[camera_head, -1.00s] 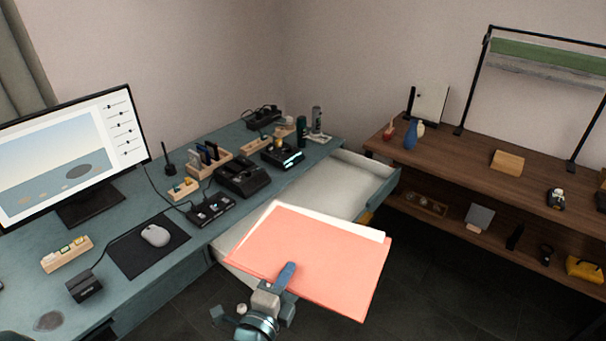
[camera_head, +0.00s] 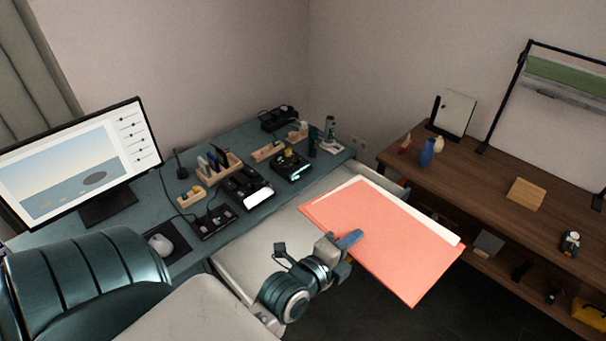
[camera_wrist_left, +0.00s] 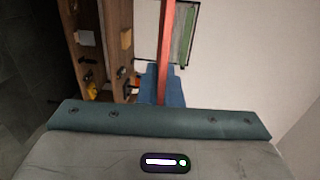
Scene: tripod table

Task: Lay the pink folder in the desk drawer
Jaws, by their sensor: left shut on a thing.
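The pink folder (camera_head: 385,235), with white paper showing along its far edge, is held out over the right part of the open desk drawer (camera_head: 250,250) and past its front side. My left gripper (camera_head: 349,239) is shut on the folder's near left edge. In the left wrist view the folder (camera_wrist_left: 167,45) shows edge-on as a thin red strip between the blue fingers (camera_wrist_left: 163,88). The drawer is pulled out from the teal desk (camera_head: 232,142); its pale bottom looks bare where it shows. The folder and my arm hide part of it. My right gripper is not in view.
A monitor (camera_head: 80,165), a mouse (camera_head: 160,244) and several chargers and wooden holders stand on the desk. A wooden shelf unit (camera_head: 480,185) with a blue vase (camera_head: 427,152) stands at the right. Dark floor lies between desk and shelf.

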